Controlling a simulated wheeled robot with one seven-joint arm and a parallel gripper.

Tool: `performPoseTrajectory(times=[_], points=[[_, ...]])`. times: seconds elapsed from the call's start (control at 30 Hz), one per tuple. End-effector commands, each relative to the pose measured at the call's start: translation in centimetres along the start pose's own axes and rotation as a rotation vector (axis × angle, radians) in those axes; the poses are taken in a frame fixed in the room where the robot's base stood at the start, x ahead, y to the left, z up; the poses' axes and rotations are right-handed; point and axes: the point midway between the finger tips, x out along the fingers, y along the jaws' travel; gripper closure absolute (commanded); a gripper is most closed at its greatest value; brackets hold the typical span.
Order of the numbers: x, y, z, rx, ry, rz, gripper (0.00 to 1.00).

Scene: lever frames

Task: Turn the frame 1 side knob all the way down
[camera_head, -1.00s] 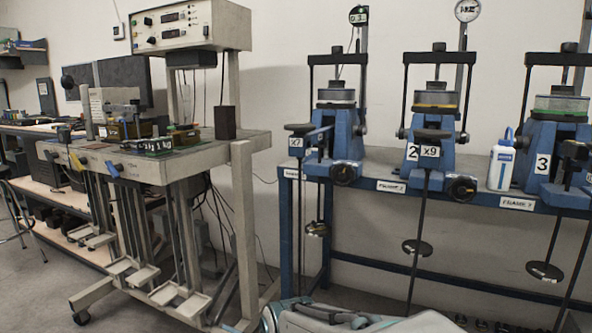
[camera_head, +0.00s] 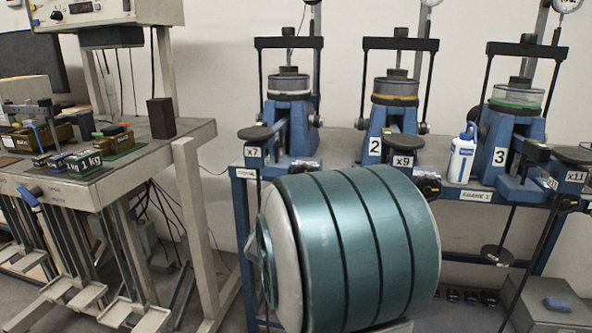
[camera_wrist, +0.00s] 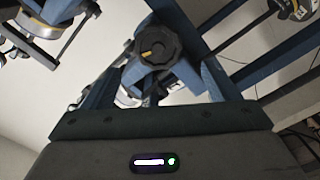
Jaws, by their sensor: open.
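Frame 1 (camera_head: 290,125) is the leftmost blue frame in the head view, with a white-banded cell and an x7 label. Its side knob is hidden there behind my large teal arm link. In the wrist view, a black lobed knob (camera_wrist: 158,48) with a yellow mark sits on a blue body. A white-banded cell shows just below it, so it appears to be the frame 1 side knob. My gripper (camera_wrist: 160,75) is open and empty, seen from its palm, with the knob ahead between its fingers. I cannot see contact with the knob.
Frame 2 (camera_head: 375,135) and frame 3 (camera_head: 500,145) stand to the right on the blue bench. A white bottle (camera_head: 462,158) is between them. A grey table (camera_head: 170,150) with weights is at left. Lever arms and hanging rods project in front of the bench.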

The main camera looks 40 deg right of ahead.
Motion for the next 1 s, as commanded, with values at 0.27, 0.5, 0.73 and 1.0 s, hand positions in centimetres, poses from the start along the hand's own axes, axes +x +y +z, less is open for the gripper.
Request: performPoseTrajectory(times=[0.27, 0.5, 0.73, 1.0], points=[[2.6, 0.1, 0.2, -0.007, -0.004, 0.011, 0.18], [6.3, 0.2, 0.2, -0.005, -0.004, 0.011, 0.18], [9.7, 0.3, 0.2, -0.005, -0.003, 0.01, 0.18], [9.6, 0.2, 0.0, -0.005, -0.001, 0.007, 0.74]])
